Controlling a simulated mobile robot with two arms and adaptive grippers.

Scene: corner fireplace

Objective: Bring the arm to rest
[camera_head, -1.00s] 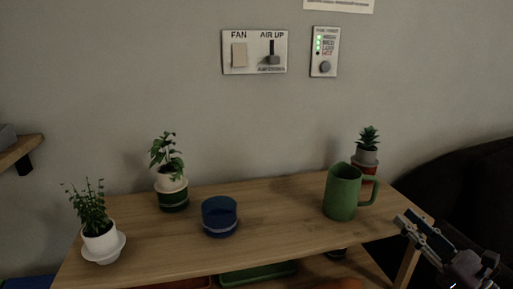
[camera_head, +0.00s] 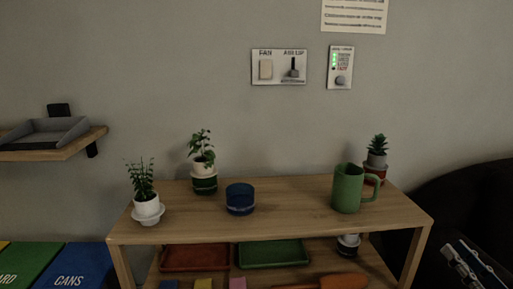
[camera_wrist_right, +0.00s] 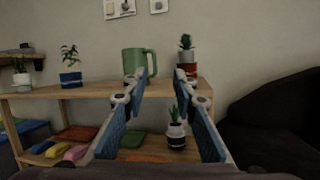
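My right gripper (camera_head: 474,266) is at the lower right edge of the head view, beside the right end of the wooden shelf table (camera_head: 290,218) and only partly in frame. In the right wrist view my right gripper (camera_wrist_right: 161,75) is open, with its two blue-padded fingers apart and nothing between them. The green mug (camera_head: 347,190) stands upright on the table top; in the wrist view it (camera_wrist_right: 134,62) is beyond the left fingertip, and I see no grip on it. My left gripper is in neither view.
The table top also holds a blue bowl (camera_head: 240,201) and potted plants (camera_head: 147,205). Trays (camera_head: 272,254) lie on its lower shelf. A dark rounded piece of furniture (camera_head: 470,205) is at right. Wall panels (camera_head: 279,67) hang above. Coloured bins (camera_head: 75,268) are at lower left.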

